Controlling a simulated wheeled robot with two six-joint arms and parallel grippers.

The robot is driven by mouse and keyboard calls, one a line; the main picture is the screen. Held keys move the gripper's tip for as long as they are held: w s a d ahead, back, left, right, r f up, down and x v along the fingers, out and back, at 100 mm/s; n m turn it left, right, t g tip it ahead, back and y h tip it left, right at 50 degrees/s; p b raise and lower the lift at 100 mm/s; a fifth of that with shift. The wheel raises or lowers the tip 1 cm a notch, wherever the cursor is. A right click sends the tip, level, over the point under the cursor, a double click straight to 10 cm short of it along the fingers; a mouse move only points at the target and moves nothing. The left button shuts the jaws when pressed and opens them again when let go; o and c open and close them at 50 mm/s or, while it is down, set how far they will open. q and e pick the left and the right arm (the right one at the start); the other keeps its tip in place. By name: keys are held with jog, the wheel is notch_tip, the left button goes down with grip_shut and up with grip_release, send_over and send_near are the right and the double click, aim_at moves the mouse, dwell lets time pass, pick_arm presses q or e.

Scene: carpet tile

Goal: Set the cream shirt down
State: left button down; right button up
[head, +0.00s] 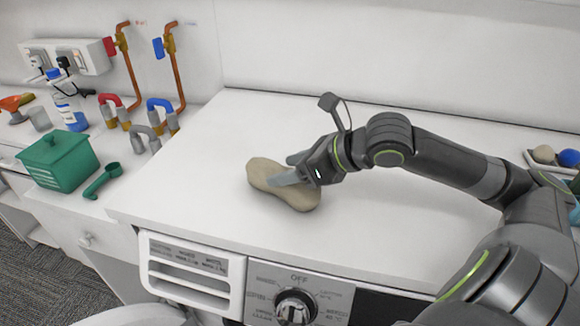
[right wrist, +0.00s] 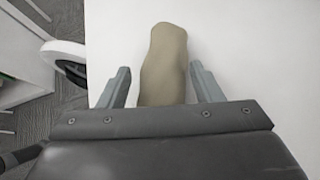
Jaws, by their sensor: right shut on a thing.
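The cream shirt (head: 298,197) is a bundled, elongated beige lump at the white machine top (head: 220,165), left of its middle. My right gripper (head: 281,171) reaches in from the right and is shut on the shirt, with its fingers at the shirt's upper side. In the right wrist view the shirt (right wrist: 163,60) lies lengthwise between the two grey fingers, with a narrow gap showing beside them. The shirt looks to be on the white top or very close to it; I cannot tell which. My left gripper is not in view.
A green lidded box (head: 60,165) and a green scoop (head: 102,181) stand on the lower counter at left, with a bottle (head: 68,105) and pipes behind. A tray with balls (head: 543,154) is at far right. The white top around the shirt is clear.

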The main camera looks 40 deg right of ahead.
aim_at(282, 171)
jog(key=o, duration=1.4)
jog(key=shift+r, duration=0.1)
jog(key=shift+s+d+r+p, duration=0.35)
jog(key=shift+s+d, duration=0.1)
jog(key=shift+d, duration=0.1)
jog(key=shift+s+d+r+p, duration=0.15)
jog(key=shift+s+r+p, duration=0.3)
jog(key=shift+s, duration=0.2)
jog(key=p+v, duration=0.9)
jog(key=p, duration=0.7)
